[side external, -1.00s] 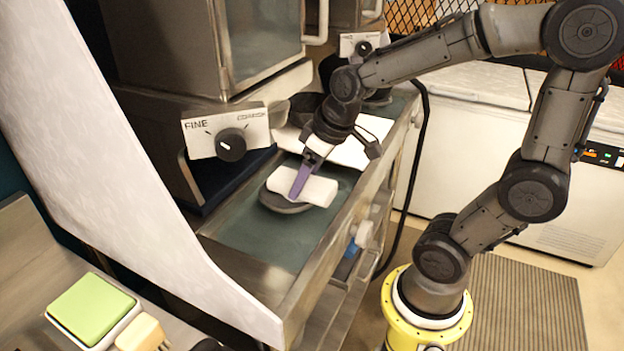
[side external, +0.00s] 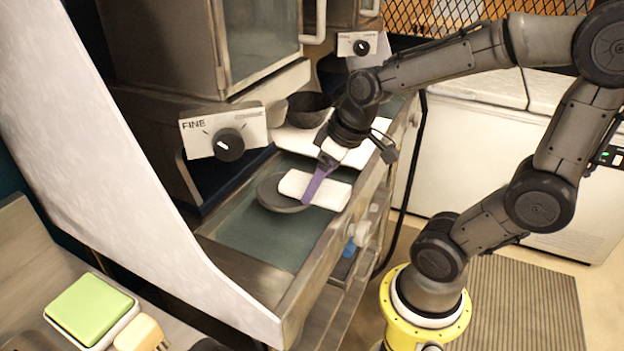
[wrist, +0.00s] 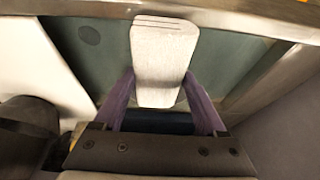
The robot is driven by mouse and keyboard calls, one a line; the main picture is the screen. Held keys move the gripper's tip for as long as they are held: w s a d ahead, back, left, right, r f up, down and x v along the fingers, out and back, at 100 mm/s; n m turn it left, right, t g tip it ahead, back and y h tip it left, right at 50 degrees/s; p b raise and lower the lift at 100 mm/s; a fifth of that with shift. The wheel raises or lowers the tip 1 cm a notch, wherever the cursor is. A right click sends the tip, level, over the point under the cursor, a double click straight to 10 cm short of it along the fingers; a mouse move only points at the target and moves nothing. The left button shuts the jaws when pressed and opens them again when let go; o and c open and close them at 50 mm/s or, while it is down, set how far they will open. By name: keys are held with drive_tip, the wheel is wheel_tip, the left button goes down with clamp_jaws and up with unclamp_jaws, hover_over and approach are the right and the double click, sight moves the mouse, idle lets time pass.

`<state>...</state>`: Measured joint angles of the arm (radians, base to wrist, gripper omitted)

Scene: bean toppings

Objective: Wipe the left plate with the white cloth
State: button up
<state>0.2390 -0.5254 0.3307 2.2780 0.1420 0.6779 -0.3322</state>
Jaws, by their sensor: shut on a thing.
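A dark grey round plate (side external: 277,203) lies on the green-grey counter surface. The white cloth (side external: 336,194) is a flat pad lying over the plate's right part and reaching past its right rim. My gripper (side external: 314,190) has purple fingers and is shut on the cloth, coming down from the upper right. In the wrist view the cloth (wrist: 163,55) sits between the two purple fingers of my gripper (wrist: 163,88). There the plate is mostly hidden under the cloth and gripper. Whether the cloth presses on the plate I cannot tell.
A white board (side external: 296,141) and a dark bowl (side external: 308,109) are behind the plate. A machine with a "FINE" dial (side external: 228,145) stands to the left. A metal rail (side external: 330,245) edges the counter. The counter (side external: 265,238) in front of the plate is clear.

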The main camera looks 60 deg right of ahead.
sight(303, 181)
drive_tip(key=shift+s, duration=0.1)
idle(0.3)
drive_tip(key=shift+w, duration=1.7)
drive_tip(key=shift+s, duration=1.7)
drive_tip(key=shift+w, duration=0.1)
drive_tip(key=shift+w+f, duration=0.1)
drive_tip(key=shift+w, duration=1.5)
drive_tip(key=shift+s, duration=0.1)
drive_tip(key=shift+s, duration=1.65)
drive_tip(key=shift+w, duration=0.15)
